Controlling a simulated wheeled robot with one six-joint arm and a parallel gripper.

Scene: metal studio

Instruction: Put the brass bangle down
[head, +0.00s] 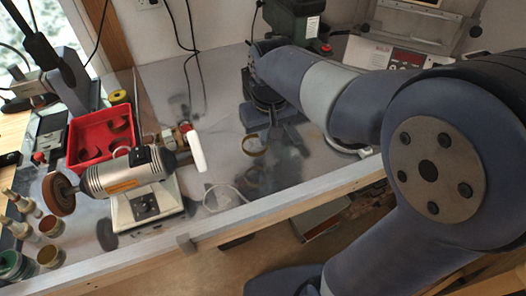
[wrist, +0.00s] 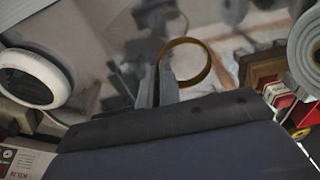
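The brass bangle (head: 254,144) is a thin, gold-coloured ring at the tip of my gripper (head: 262,128), over the middle of the metal bench (head: 217,150). Its reflection shows lower down in the shiny top, apart from it, so it looks held a little above the surface. In the wrist view the bangle (wrist: 208,65) stands out to the right of my gripper (wrist: 156,80). One side of its band passes between the two fingers, which look closed on it. That pinched part is partly hidden by the fingers.
A polishing motor (head: 125,176) and a red bin (head: 88,143) with rings inside stand to the left. A thin pale loop (head: 222,197) lies near the bench's front edge. A green machine (head: 292,22) and a panelled device (head: 385,55) stand behind.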

